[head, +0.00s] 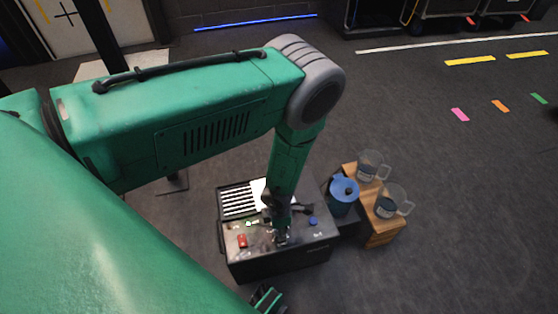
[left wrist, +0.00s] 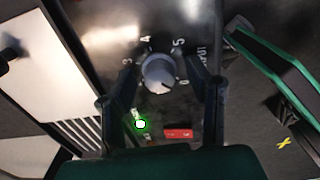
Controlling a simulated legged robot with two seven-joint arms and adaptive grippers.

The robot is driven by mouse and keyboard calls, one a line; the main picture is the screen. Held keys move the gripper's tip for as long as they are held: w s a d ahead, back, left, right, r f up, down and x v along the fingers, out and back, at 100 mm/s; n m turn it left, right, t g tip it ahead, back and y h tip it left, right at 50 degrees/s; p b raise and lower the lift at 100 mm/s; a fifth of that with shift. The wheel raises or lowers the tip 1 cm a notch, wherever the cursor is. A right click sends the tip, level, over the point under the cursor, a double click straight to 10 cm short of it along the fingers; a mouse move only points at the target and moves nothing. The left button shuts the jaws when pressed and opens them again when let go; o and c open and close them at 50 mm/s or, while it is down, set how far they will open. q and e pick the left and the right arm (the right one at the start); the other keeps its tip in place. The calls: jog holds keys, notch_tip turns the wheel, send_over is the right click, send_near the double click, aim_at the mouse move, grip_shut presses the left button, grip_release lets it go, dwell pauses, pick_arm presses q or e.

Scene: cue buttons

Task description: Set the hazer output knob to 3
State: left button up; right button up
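The hazer is a dark box (head: 300,250) on the floor, with a vented top panel. Its output knob (left wrist: 158,73) is grey and round in the left wrist view, with the printed numbers 3, 4, 5 and 0 around it. A dark mark on the knob appears to face the lower right, towards the 0. My left gripper (head: 281,237) points down over the panel. In the left wrist view its fingers (left wrist: 162,98) are apart, one each side of the knob; contact cannot be told. The knob is hidden in the head view. A green part of mine, possibly my right gripper (head: 266,299), shows at the bottom edge.
A red switch (left wrist: 178,133) and a lit green indicator (left wrist: 140,124) are near the knob. A blue button (head: 313,221) is on the panel's right side.

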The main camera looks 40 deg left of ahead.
pick_arm(q)
grip_shut()
jog(key=shift+a, duration=0.1)
